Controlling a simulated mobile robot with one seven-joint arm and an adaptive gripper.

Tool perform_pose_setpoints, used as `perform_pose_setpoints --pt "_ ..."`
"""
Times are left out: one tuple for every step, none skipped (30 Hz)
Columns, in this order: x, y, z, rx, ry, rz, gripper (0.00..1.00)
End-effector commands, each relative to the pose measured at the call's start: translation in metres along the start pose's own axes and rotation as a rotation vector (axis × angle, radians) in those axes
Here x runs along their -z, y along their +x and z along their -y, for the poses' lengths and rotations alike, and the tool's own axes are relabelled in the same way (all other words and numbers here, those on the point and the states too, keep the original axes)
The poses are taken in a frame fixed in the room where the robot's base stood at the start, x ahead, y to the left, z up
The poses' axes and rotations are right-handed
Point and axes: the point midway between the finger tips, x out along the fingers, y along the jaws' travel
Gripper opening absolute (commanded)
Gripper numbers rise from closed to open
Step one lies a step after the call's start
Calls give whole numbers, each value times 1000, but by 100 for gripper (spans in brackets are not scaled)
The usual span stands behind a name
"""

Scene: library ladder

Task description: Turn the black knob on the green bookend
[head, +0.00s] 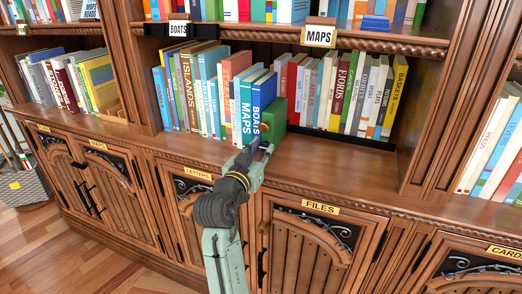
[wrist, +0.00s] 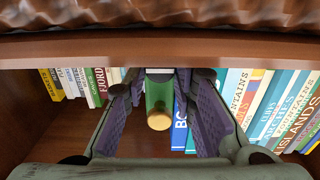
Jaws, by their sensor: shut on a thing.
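The green bookend (head: 272,115) stands upright at the right end of a row of books on the middle shelf. A round tan knob (wrist: 158,121) shows on its face in the wrist view; I see no black knob. The green body (wrist: 159,90) lies between the purple-lined fingers of my gripper (wrist: 160,85). In the head view my gripper (head: 258,148) reaches the front of the bookend from below and partly covers it. The fingers close in on the bookend's sides, with the knob between them nearer the camera. The exact contact is hard to see.
A blue book (head: 263,100) stands beside the bookend. More books (head: 340,95) stand behind and to the right. The shelf board (head: 340,155) is bare at the front right. The upper shelf edge (wrist: 160,48) runs close across the wrist view. Cabinet doors (head: 320,240) lie below.

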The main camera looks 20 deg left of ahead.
Motion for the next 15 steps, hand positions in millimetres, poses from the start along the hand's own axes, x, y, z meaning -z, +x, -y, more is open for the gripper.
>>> perform_pose_setpoints --pt "0 0 0 1 1 0 0" --pt "0 0 0 1 3 0 0" --pt "0 0 0 1 6 0 0" --pt "-1 0 0 1 10 -1 0" --pt "-1 0 0 1 15 -1 0" --pt "-1 0 0 1 24 -1 0" --pt "-1 0 0 1 32 -2 0" --pt "-2 0 0 1 43 -2 0" --pt "-2 0 0 1 60 -3 0" --pt "-2 0 0 1 74 -3 0" --pt "-3 0 0 1 89 -3 0" --pt "-4 0 0 1 114 -3 0" --pt "-4 0 0 1 133 -3 0" --pt "-4 0 0 1 156 -4 0" --pt "-4 0 0 2 186 -4 0"
